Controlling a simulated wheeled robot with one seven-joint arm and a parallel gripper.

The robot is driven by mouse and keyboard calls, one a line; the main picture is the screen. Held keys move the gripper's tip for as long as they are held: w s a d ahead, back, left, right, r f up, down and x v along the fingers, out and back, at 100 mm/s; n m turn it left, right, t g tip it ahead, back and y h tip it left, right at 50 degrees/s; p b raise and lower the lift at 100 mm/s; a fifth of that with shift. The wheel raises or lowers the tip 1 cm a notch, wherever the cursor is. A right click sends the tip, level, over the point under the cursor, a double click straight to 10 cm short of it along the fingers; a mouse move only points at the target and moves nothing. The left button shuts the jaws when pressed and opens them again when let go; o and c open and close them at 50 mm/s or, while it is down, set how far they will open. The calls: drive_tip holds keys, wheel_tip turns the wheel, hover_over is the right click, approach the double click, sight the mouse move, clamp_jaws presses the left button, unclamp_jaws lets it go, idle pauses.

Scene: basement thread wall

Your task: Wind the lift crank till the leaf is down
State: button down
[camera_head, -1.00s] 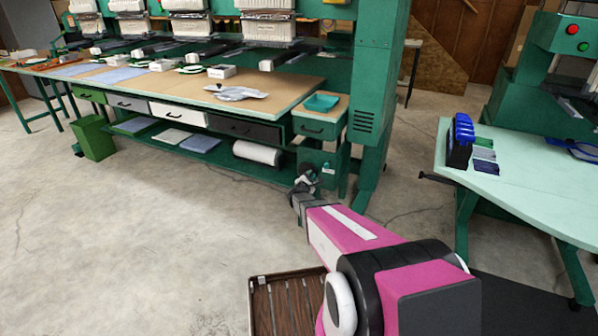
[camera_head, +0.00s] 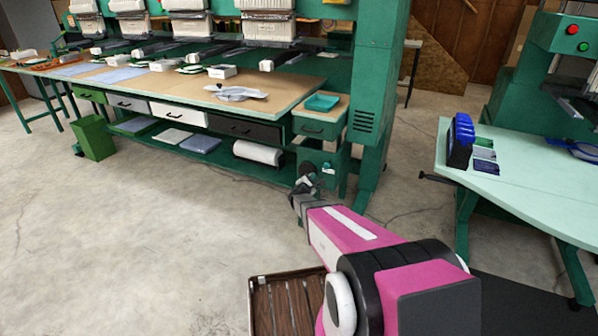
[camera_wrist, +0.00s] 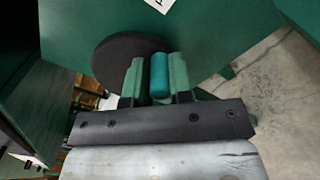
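The crank shows in the wrist view as a dark round disc (camera_wrist: 120,68) on a green panel, with a teal handle (camera_wrist: 159,75) standing out near its right side. In the head view my gripper (camera_head: 312,178) is at the green cabinet at the right end of the long table; the crank is small and partly hidden there. I cannot pick out the leaf for certain.
The long table (camera_head: 285,88) carries cloth pieces and a teal tray (camera_head: 321,102). A green bin (camera_head: 96,138) stands at its left. A pale green table (camera_head: 520,190) with blue spools (camera_head: 462,138) stands at right. Open concrete floor (camera_head: 150,230) lies in front.

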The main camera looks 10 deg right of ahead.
sight(305, 165)
drive_tip(key=shift+s+f, duration=0.1)
drive_tip(key=r, duration=0.3)
drive_tip(key=shift+w+a+r, duration=0.15)
drive_tip(key=shift+w+a, duration=0.2)
drive_tip(key=shift+w+a+r, duration=0.15)
drive_tip(key=shift+w+r, duration=0.05)
drive_tip(key=shift+r, duration=0.15)
drive_tip(key=shift+a, duration=0.1)
drive_tip(key=w+a, duration=0.2)
drive_tip(key=shift+a+r, duration=0.15)
drive_tip(key=shift+a, duration=0.25)
drive_tip(key=shift+w+a, duration=0.2)
drive_tip(key=shift+a, duration=0.05)
drive_tip(key=shift+r, duration=0.15)
